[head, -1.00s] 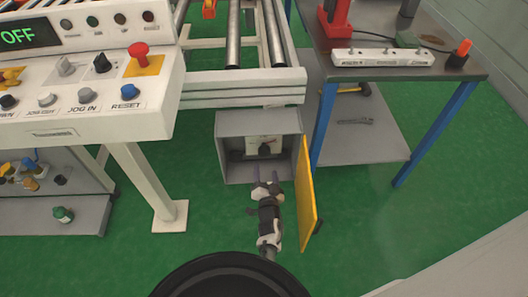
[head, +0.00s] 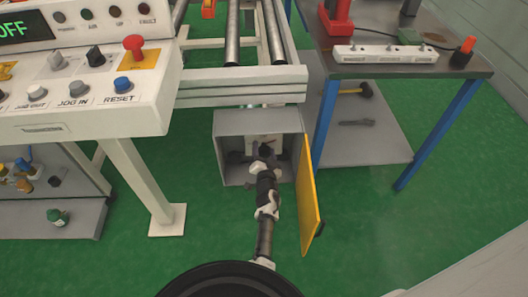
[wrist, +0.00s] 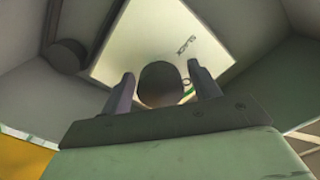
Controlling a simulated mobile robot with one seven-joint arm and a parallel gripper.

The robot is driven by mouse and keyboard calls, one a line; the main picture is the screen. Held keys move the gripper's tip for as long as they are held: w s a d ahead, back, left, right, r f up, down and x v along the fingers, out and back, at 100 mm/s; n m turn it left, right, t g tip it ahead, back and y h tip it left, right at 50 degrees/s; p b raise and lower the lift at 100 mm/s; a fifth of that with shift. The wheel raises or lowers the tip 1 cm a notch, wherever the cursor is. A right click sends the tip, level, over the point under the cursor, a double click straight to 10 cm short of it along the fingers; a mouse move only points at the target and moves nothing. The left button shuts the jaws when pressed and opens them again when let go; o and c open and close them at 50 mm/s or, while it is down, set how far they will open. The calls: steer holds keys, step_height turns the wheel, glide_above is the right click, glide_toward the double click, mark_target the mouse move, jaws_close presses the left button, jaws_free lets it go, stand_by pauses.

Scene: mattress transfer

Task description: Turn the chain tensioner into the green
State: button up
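The chain tensioner is a dark round knob (wrist: 161,84) in front of a pale plate (wrist: 145,45) with lettering that looks like "SLACK". It sits inside an open grey box (head: 228,124) under the conveyor. My gripper (wrist: 162,88) has reached into the box, and its two fingers stand on either side of the knob in the wrist view. Narrow gaps seem to show, and I cannot tell any contact. A small bit of green shows on the plate beside the right finger. The rest of the scale and the pointer are hidden. In the head view my gripper (head: 263,157) covers much of the plate.
The box's yellow door (head: 308,195) hangs open to the right, close beside my arm. The control console (head: 85,110) and its white leg (head: 140,180) are left. A workbench (head: 390,68) with blue legs stands right. Green floor is clear in front.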

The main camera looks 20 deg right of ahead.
steer(key=c, duration=0.8)
steer(key=shift+c, duration=0.2)
steer(key=shift+n, duration=0.4)
steer(key=n+p, duration=0.1)
steer(key=n, duration=0.4)
steer(key=shift+n, duration=0.3)
steer(key=n, duration=0.6)
steer(key=shift+d+b, duration=0.1)
steer(key=shift+b, duration=0.2)
steer(key=shift+n, duration=0.3)
steer(key=o, duration=1)
